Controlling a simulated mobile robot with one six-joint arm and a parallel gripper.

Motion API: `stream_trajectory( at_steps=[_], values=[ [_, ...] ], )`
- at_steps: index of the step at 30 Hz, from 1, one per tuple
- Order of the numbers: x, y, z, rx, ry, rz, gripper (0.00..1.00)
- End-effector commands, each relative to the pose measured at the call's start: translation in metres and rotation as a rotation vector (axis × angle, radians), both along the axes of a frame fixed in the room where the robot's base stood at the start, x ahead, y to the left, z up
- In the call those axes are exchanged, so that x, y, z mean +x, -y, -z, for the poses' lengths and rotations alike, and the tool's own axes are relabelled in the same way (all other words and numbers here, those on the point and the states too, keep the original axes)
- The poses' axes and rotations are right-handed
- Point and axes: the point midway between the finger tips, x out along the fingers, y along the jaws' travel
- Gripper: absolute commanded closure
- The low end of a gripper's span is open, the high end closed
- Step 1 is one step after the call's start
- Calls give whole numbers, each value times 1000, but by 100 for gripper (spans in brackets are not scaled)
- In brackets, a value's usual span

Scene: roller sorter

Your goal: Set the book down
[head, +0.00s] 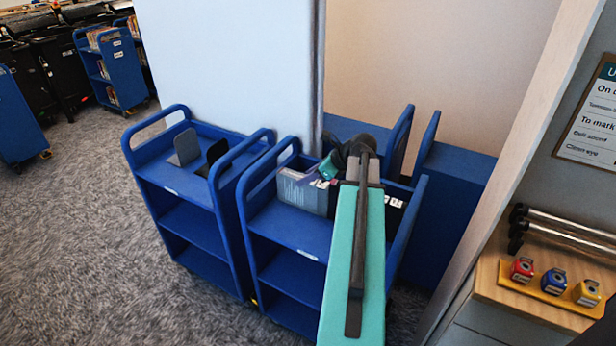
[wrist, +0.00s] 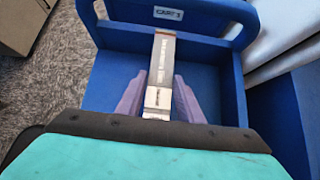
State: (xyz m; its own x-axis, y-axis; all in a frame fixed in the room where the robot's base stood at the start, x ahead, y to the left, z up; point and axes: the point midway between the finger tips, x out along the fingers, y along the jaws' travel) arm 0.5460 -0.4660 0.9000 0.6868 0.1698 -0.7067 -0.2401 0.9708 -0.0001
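The book shows in the head view as a blue-grey cover (head: 302,194) on edge at the top tray of the right-hand front blue cart (head: 290,228). In the wrist view the book's pale grey spine (wrist: 161,65) faces up with white labels on it. My gripper (wrist: 161,76) has its two purple fingers along both sides of the spine, close against it. In the head view my gripper (head: 322,176) is partly hidden by my wrist. Whether the book's lower edge touches the tray is hard to tell.
The tray around the book looks bare in the wrist view, below the cart's labelled end (wrist: 169,13). Another blue cart (head: 185,215) with two bookends (head: 187,148) stands left. A pale panel (head: 235,65) rises behind. Wooden shelf (head: 520,305) with colored stamps (head: 553,281) is right.

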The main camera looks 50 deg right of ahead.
Motion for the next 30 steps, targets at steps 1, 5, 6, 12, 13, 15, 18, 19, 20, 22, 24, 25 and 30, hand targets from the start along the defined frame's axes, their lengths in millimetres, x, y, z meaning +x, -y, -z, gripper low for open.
stream_trajectory(
  at_steps=[1, 5, 6, 12, 13, 15, 18, 19, 20, 22, 24, 25, 30],
  values=[
    [0, 0, 0, 0, 0, 0, 57],
    [0, 0, 0, 0, 0, 0, 52],
    [0, 0, 0, 0, 0, 0, 52],
    [0, 0, 0, 0, 0, 0, 52],
    [0, 0, -1, 0, 0, 0, 52],
    [0, 0, -2, -1, 0, -1, 52],
    [-4, 1, -6, -1, 0, 1, 52],
    [-6, 2, -8, -1, 0, 1, 52],
    [-8, 2, -10, -1, 0, 1, 52],
    [-13, 4, -16, -1, 1, 1, 52],
    [-19, 5, -22, -1, 0, 1, 52],
    [-22, 5, -24, -1, 0, 1, 52],
    [-39, 10, -43, -2, 1, 2, 52]
  ],
)
